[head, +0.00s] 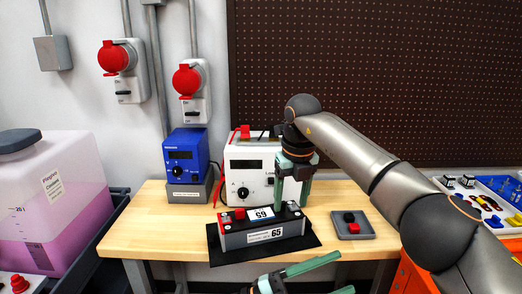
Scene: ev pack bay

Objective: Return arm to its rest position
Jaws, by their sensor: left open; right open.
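My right gripper (292,200) comes in on the arm from the right and points down at the back of the right half of the battery module (234,240). Its green fingers are apart; I cannot tell whether they touch the module. The module is dark grey with a red and a black terminal and labels reading 65. It lies on a black mat (222,259) on the wooden bench. My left gripper (344,274) is low at the bottom edge, in front of the bench. Its green fingers are spread and empty; its arm is mostly out of frame.
A grey tray (366,234) with a red and a black cap sits right of the mat. A white meter (234,168) and a blue device (188,150) stand behind. A pink coolant tank (50,210) is left, a tool tray (510,188) right. The bench's front left (150,225) is clear.

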